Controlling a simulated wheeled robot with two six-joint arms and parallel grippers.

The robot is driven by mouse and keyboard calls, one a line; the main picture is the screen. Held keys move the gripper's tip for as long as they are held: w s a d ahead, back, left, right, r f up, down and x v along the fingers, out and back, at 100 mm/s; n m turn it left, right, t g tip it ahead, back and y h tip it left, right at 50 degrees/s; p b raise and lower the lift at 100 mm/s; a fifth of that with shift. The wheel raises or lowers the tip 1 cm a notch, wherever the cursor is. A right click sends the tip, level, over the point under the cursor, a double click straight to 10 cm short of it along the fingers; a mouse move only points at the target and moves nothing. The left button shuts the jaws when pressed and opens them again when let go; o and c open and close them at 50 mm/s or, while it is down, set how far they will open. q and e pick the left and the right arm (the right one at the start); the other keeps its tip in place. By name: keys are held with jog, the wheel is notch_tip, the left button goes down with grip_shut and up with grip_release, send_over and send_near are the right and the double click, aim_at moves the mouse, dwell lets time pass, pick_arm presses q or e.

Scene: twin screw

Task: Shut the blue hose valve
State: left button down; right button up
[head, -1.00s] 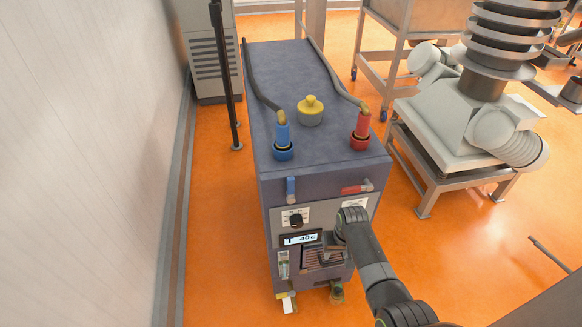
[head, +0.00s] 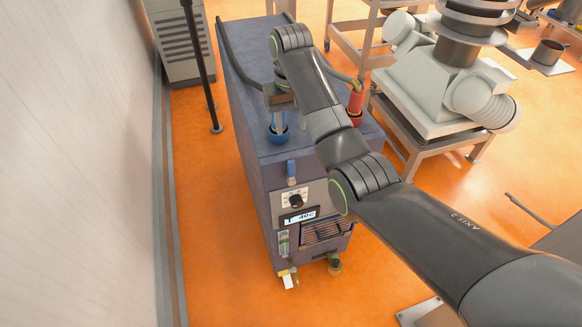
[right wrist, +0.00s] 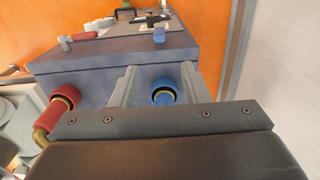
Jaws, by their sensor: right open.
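The blue hose valve is a small blue lever (head: 291,172) standing upright on the front face of the dark machine (head: 258,170); its end also shows at the top of the right wrist view (right wrist: 159,34). My right gripper (head: 279,124) is open and points down over the machine's top, at the blue hose fitting (head: 278,137). In the right wrist view its two fingers (right wrist: 158,75) lie on either side of that blue fitting (right wrist: 163,93), with visible gaps. It is apart from the lever. My left gripper is not in view.
A red hose fitting (head: 355,102) stands right of the blue one; my right arm hides the yellow knob and, in the head view, the red lever. The red lever (right wrist: 76,37) shows in the wrist view. A black post (head: 203,75) and wall are at left.

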jog(key=b, duration=0.3)
send_over(292, 161)
notch_tip(292, 161, down, 5)
jog(key=shift+s+r, duration=0.1)
jog(key=shift+r, duration=0.05)
jog(key=shift+f+p, duration=0.4)
jog(key=shift+p, duration=0.3)
notch_tip(292, 161, down, 9)
jog(key=shift+f+p, duration=0.1)
jog(key=shift+p, duration=0.6)
jog(key=shift+f, duration=0.45)
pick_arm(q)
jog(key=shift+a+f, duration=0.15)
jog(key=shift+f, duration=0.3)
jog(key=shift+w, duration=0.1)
pick_arm(e)
grip_shut()
